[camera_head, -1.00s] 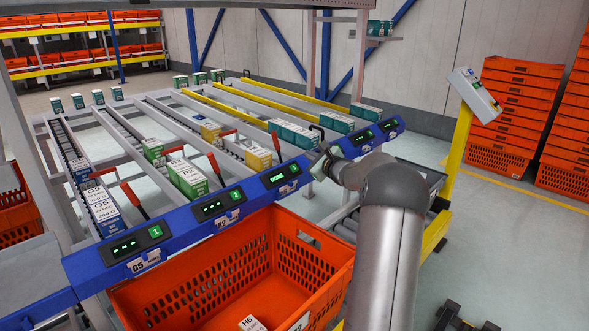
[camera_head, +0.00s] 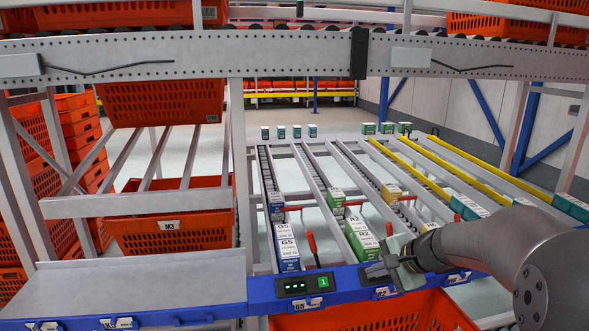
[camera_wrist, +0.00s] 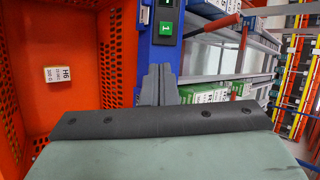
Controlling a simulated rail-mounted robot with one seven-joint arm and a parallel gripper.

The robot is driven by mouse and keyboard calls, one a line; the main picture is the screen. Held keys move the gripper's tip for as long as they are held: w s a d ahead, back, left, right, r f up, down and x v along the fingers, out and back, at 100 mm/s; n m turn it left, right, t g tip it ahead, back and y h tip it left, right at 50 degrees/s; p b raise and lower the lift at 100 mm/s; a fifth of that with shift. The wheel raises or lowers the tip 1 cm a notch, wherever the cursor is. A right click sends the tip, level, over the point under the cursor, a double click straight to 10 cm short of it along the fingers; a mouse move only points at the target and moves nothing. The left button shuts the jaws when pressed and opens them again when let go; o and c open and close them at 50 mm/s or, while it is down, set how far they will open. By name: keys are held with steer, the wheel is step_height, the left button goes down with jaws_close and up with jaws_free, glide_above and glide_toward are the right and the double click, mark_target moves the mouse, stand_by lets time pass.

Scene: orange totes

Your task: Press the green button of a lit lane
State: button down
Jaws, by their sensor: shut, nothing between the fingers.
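A lit display (camera_head: 295,287) with green characters sits on the blue rail above the G5 label. To its right is a green button (camera_head: 323,282) marked 1. The same button (camera_wrist: 166,29) shows in the wrist view, just beyond the fingertips and slightly right of them, and apart from them. My gripper (camera_head: 370,270) is to the right of the button, near the R2 label, and covers that part of the rail. In the wrist view my gripper (camera_wrist: 159,68) is shut and empty. The other lane displays are hidden or out of view.
An orange tote (camera_head: 375,315) stands below the rail; a white H6 box (camera_wrist: 60,74) lies in it. G5 boxes (camera_head: 287,247) and R2 boxes (camera_head: 362,239) stand in lanes behind the rail. Red levers (camera_head: 313,249) rise between lanes. A steel beam (camera_head: 290,57) crosses above.

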steer(key=s+a+r+n+g+h+p, duration=0.1)
steer(key=s+a+n+g+p, duration=0.15)
steer(key=s, duration=0.35)
steer(key=s+a+r+n+g+p, duration=0.1)
steer(key=s+a+r+n, duration=0.2)
steer(key=s, duration=0.4)
steer(key=s+f+n+g+h+p, duration=0.1)
steer(key=s+n+h+p, duration=0.3)
steer(key=s, duration=1.2)
steer(key=n+g, duration=0.1)
steer(key=n, duration=0.2)
steer(key=shift+d+g+h+p, duration=0.25)
steer(key=shift+g+h+p, duration=0.05)
steer(key=shift+g+h, duration=0.1)
